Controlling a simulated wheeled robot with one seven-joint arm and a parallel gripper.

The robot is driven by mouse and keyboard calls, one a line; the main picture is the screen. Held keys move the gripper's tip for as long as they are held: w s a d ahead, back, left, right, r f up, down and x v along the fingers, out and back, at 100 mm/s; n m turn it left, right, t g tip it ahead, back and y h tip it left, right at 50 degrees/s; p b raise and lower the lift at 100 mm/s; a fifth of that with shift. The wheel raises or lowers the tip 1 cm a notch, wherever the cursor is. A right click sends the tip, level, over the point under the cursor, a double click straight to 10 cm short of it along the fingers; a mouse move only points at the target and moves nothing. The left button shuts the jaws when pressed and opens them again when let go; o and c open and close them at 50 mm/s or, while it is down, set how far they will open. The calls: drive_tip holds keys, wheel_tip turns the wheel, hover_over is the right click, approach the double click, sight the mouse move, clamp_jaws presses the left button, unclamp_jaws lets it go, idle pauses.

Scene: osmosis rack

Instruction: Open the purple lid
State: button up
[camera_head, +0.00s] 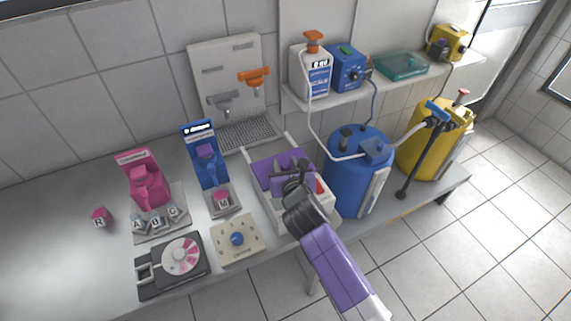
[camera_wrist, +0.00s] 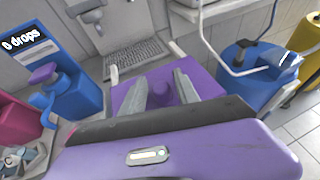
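The purple lid (camera_head: 264,174) lies on top of a pale box (camera_head: 268,212) at the middle of the bench. In the wrist view the lid (camera_wrist: 205,83) is right ahead, with a round purple knob (camera_wrist: 161,90) on it. My gripper (camera_wrist: 162,82) is open, with one grey finger to each side of the knob. I cannot tell whether the fingers touch it. In the head view my gripper (camera_head: 278,170) is over the lid, and my arm hides part of the box.
A blue dispenser (camera_head: 205,160) stands left of the box, and a blue barrel (camera_head: 352,185) stands close on its right. A beige device with a blue knob (camera_head: 237,240) lies in front. A shelf (camera_head: 390,83) hangs behind.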

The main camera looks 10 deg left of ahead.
clamp_jaws()
idle(1.2)
